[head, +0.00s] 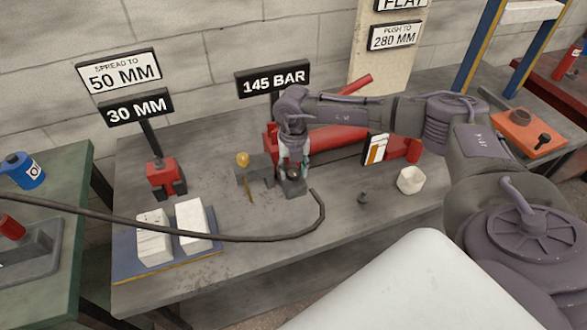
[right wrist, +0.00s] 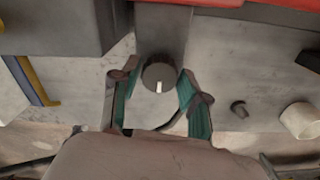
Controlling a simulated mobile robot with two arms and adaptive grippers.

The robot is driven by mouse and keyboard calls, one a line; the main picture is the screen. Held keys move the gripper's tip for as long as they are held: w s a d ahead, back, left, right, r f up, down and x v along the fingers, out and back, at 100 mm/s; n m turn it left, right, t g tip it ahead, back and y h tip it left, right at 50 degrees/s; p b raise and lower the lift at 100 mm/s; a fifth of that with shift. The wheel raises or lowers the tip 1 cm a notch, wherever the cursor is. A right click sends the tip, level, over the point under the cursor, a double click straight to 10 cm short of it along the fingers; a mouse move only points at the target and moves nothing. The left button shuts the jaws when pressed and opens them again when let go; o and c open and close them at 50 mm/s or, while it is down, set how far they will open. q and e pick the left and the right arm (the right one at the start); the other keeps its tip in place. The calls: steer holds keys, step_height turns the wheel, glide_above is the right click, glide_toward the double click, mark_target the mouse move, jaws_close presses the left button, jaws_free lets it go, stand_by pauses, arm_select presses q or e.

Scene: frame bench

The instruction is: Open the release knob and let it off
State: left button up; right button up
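The release knob (right wrist: 158,73) is a dark round knob with a white mark, in the middle of the right wrist view. In the head view the small dark knob (head: 294,175) sits on a grey block (head: 292,188) on the bench, partly hidden by my gripper. My right gripper (head: 293,165) points down over the block, its fingers on either side of the knob. In the right wrist view its teal-padded fingers (right wrist: 159,80) stand apart, with narrow gaps to the knob, so it looks open. My left gripper is not in view.
A red cylinder (head: 335,138) lies behind my gripper. A brass ball-topped part (head: 243,159) stands left of it. A black hose (head: 240,239) crosses the bench front. A white cup (head: 411,180) and a small dark peg (head: 363,197) stand to the right. A sign reads 145 BAR (head: 273,78).

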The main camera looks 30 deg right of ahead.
steer(key=c, duration=0.6)
steer(key=shift+c, duration=0.2)
steer(key=shift+n, duration=0.4)
steer(key=n+b, duration=0.1)
steer(key=n, duration=0.2)
steer(key=shift+f+n+b, duration=0.1)
steer(key=shift+n+b, duration=0.3)
steer(key=n+b, duration=0.1)
steer(key=n, duration=0.2)
steer(key=shift+n, duration=0.3)
steer(key=n+b, duration=0.2)
steer(key=n, duration=0.2)
steer(key=shift+n, duration=0.3)
steer(key=shift+w+n+b, duration=0.1)
steer(key=shift+n+b, duration=0.7)
steer(key=shift+n, duration=1)
